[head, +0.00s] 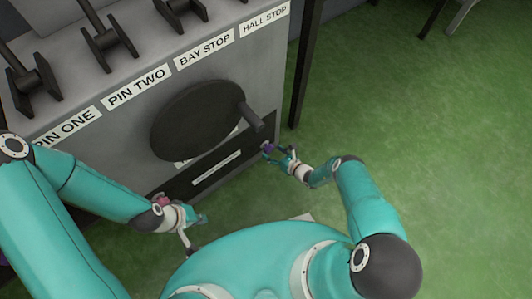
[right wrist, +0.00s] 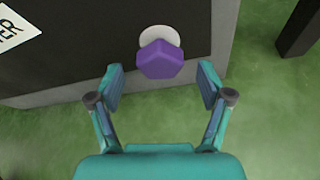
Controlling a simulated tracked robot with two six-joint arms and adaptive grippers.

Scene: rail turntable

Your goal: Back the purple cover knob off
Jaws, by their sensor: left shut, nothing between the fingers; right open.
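The purple cover knob (right wrist: 160,60) is a faceted knob on a pale round base (right wrist: 160,35), on the dark lower panel of the grey cabinet. In the right wrist view it sits ahead of and between the spread fingers of my right gripper (right wrist: 160,88), with clear space on both sides. In the head view my right gripper (head: 279,157) is open at the right end of the panel, and the knob (head: 266,147) shows small between its fingers. My left gripper (head: 198,221) is shut and empty, low in front of the cabinet at the left.
A dark round wheel (head: 195,120) with a crank handle (head: 249,115) sticks out above the panel. Levers (head: 108,42) stand on the cabinet top above labels such as PIN TWO (head: 136,88). A dark post (head: 305,60) rises at the right. Green floor (head: 440,150) is clear at the right.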

